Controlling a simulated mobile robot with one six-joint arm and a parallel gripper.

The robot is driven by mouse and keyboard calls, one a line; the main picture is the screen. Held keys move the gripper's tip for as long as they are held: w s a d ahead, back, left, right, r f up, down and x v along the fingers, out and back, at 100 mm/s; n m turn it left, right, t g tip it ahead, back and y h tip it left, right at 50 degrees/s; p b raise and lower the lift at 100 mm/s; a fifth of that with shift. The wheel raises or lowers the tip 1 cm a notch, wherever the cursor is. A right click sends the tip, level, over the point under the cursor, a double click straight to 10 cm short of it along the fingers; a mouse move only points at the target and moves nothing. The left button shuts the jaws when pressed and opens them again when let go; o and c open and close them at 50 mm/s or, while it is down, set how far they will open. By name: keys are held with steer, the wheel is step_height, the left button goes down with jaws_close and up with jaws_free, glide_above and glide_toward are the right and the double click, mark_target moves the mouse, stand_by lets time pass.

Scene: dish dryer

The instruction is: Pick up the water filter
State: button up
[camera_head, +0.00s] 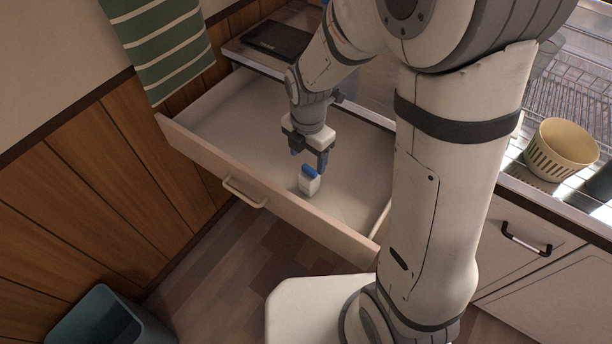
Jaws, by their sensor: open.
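The water filter (309,184) looks like a small white canister with a blue top. It stands in the open drawer (250,106), near the drawer's front panel. My gripper (309,163) is open and points down just above the filter, its dark fingers close to the blue top. Whether a finger touches the filter or reaches beside it, I cannot tell from this view. Nothing else shows inside the drawer.
The drawer's front panel with its handle (245,192) stands close to the filter. A cream basket (561,149) sits on the dish rack at right. A teal bin (105,318) stands on the floor at lower left. A striped green towel (160,45) hangs at upper left.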

mark_target(310, 168)
steer(key=f+b, duration=0.1)
steer(key=f, duration=0.7)
steer(key=shift+d, duration=0.2)
steer(key=shift+c, duration=0.2)
steer(key=c, duration=1.1)
